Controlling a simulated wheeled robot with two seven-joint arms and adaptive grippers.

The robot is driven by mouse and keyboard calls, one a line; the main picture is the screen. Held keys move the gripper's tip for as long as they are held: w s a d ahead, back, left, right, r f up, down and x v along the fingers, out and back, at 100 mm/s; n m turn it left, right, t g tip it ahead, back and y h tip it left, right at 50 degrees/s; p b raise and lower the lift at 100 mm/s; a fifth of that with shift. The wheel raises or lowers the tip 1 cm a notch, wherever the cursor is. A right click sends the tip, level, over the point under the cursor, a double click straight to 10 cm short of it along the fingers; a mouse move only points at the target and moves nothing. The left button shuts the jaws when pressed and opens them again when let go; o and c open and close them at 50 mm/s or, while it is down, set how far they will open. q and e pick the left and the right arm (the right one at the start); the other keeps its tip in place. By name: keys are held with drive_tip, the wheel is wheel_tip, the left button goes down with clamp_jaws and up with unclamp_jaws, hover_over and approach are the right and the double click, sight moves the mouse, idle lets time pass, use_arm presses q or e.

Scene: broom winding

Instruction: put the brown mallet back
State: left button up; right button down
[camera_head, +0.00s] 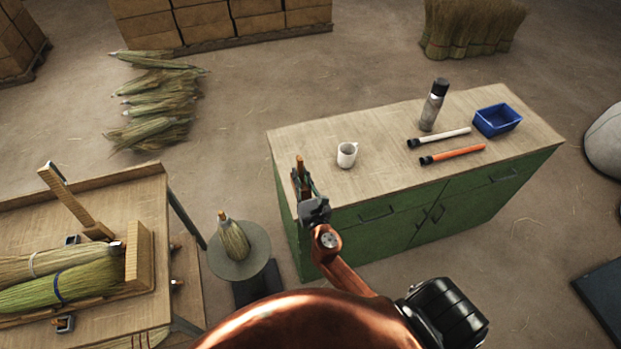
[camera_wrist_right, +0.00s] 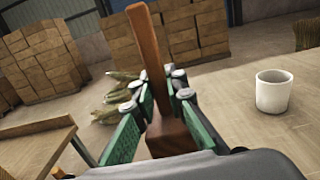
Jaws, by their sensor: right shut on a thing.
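The brown mallet (camera_head: 299,172) is in my right gripper (camera_head: 308,192), above the left end of the green workbench (camera_head: 380,180). In the right wrist view the gripper's green-padded fingers are closed on either side of the mallet (camera_wrist_right: 152,55). Its narrow shaft points up and away, and a wider dark brown part (camera_wrist_right: 171,136) sits low between the fingers. The fingers hide part of it. I cannot tell whether it touches the bench. My left gripper is not in view.
A white mug (camera_head: 347,155) stands just right of the gripper. A bottle (camera_head: 433,105), a white tube (camera_head: 440,137), an orange tube (camera_head: 455,154) and a blue bin (camera_head: 497,121) are further right. A wooden table (camera_head: 130,185) with brooms and a round stand (camera_head: 226,266) are left.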

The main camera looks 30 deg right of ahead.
drive_tip(key=w+d+f+b, duration=0.1)
drive_tip(key=d+f+b, duration=0.1)
drive_tip(key=f, duration=0.1)
drive_tip(key=w+d+f+b, duration=0.2)
drive_tip(key=f, duration=0.2)
drive_tip(key=w+d+f+b, duration=0.2)
drive_tip(key=f, duration=0.1)
drive_tip(key=shift+w+d+f+b, duration=0.1)
drive_tip(key=shift+d+f+b, duration=0.1)
drive_tip(key=shift+d+b, duration=0.2)
drive_tip(key=shift+f, duration=0.3)
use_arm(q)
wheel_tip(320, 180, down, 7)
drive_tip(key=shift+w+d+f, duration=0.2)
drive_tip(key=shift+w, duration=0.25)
use_arm(e)
drive_tip(key=c, duration=2)
unclamp_jaws()
drive_tip(key=shift+o, duration=0.2)
